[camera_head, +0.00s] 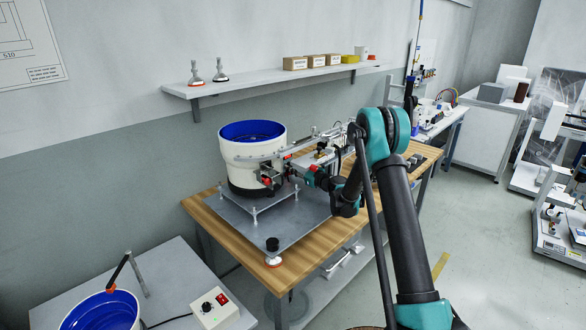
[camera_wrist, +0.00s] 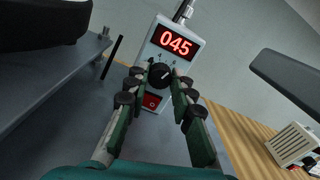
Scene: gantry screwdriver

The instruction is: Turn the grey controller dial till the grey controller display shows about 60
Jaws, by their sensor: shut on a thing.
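The grey controller (camera_wrist: 184,38) stands close in front of my gripper in the wrist view, tilted in the picture. Its red display (camera_wrist: 175,42) reads 045. The black dial (camera_wrist: 160,74) sits below the display, with a light pointer mark aimed to the upper right. My gripper (camera_wrist: 160,77) has one finger on each side of the dial and is shut on it. A red switch (camera_wrist: 151,101) shows below the dial, between the fingers. In the head view my gripper (camera_head: 277,175) is small beside the white bowl feeder, and the controller there is mostly hidden.
The white bowl feeder with a blue inside (camera_head: 252,132) stands on a grey plate (camera_head: 290,228) on the wooden table (camera_head: 205,215). Another white control box with a black knob (camera_head: 214,311) sits on the lower left bench. A shelf (camera_head: 270,82) with small boxes runs along the wall.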

